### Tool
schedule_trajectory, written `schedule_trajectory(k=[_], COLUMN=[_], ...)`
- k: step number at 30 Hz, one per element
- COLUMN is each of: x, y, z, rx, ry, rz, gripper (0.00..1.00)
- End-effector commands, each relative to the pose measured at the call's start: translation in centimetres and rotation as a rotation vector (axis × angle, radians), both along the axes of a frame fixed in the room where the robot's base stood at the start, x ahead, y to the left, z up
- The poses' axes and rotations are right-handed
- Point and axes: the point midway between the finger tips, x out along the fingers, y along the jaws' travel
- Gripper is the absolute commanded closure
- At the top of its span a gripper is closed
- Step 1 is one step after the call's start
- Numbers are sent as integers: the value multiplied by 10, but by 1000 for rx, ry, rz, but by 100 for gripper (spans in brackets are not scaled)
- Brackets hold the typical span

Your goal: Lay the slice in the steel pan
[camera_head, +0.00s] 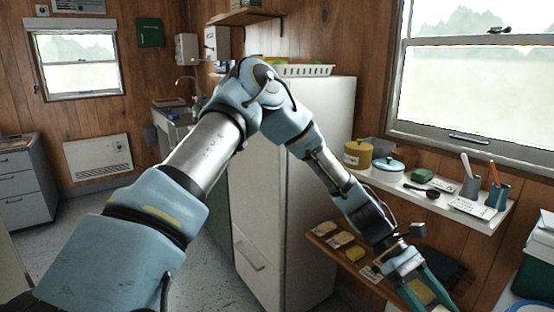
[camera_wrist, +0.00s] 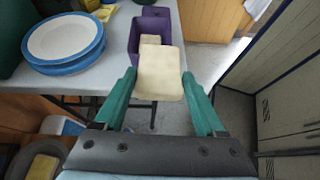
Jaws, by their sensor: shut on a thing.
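My gripper (camera_wrist: 159,88) is shut on a pale, cream-coloured slice (camera_wrist: 160,72), with one green finger on each side of it.
A purple bin (camera_wrist: 133,38) with pale contents and blue-rimmed plates (camera_wrist: 64,38) are on a white table (camera_wrist: 116,65). A wooden shelf (camera_head: 318,243) holds several slices beside the fridge (camera_head: 300,185). A white ledge (camera_head: 480,224) under the window holds pots and cups.

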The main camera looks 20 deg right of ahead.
Motion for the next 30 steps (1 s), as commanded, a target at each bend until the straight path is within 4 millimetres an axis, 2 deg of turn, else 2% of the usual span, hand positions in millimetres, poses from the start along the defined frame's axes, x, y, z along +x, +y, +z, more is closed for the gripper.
schedule_trajectory(k=[8, 14, 17, 21, 24, 30], x=[17, 36, 54, 89, 119, 186], y=[40, 85, 118, 181, 227, 318], z=[-33, -63, -83, -111, -125, -138], rx=[3, 3, 5, 6, 7, 8], ry=[1, 2, 1, 3, 4, 4], rz=[-136, -299, -421, -661, -850, -1251], gripper=[100, 100, 100, 100, 100, 100])
